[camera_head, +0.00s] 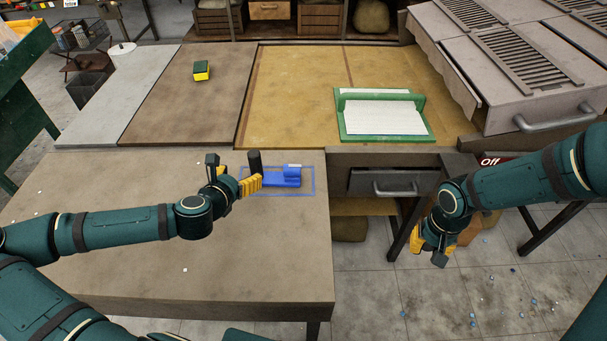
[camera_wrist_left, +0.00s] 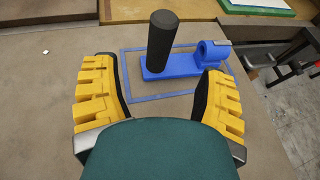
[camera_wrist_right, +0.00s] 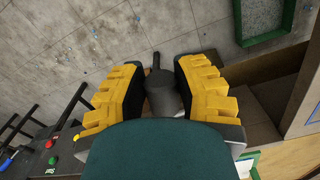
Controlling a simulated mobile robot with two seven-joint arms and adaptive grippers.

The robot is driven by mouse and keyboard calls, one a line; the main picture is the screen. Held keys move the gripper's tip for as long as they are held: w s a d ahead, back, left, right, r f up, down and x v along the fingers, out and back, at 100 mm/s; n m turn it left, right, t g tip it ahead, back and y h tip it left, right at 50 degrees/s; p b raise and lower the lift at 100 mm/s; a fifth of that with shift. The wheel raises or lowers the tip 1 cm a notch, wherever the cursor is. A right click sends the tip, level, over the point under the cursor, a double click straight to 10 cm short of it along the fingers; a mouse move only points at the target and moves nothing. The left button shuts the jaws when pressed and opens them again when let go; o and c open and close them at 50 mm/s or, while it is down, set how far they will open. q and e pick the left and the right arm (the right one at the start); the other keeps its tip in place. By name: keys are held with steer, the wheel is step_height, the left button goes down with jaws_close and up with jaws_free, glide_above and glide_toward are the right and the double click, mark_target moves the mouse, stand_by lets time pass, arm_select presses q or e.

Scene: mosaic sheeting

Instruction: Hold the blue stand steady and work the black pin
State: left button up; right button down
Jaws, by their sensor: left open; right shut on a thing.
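The blue stand (camera_head: 285,179) lies on the near table inside a thin blue outline. It has a flat base (camera_wrist_left: 182,68), an upright black post (camera_head: 254,161) at one end and a blue ring (camera_wrist_left: 213,53) at the other. My left gripper (camera_head: 238,180) is open beside the post end. In the left wrist view its fingers are spread on either side of the post (camera_wrist_left: 162,42), not touching it. My right gripper (camera_head: 432,244) is shut on the black pin (camera_wrist_right: 160,92), off the table's right side above the floor. The fingers hide part of the pin.
A green tray with a white sheet (camera_head: 384,118) stands on the yellow board. A yellow-green sponge (camera_head: 201,70) lies further back. A drawer unit (camera_head: 392,184) is right of the near table. The table's front left is mostly clear.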

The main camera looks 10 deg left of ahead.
mark_target(252, 166)
arm_select(q)
steer(key=b+x, duration=0.1)
steer(key=x, duration=0.8)
steer(key=shift+w+d+f, duration=0.1)
steer(key=shift+w+d, duration=0.05)
steer(key=c, duration=0.4)
steer(key=shift+c, duration=0.2)
jaws_close()
stand_by(1.0)
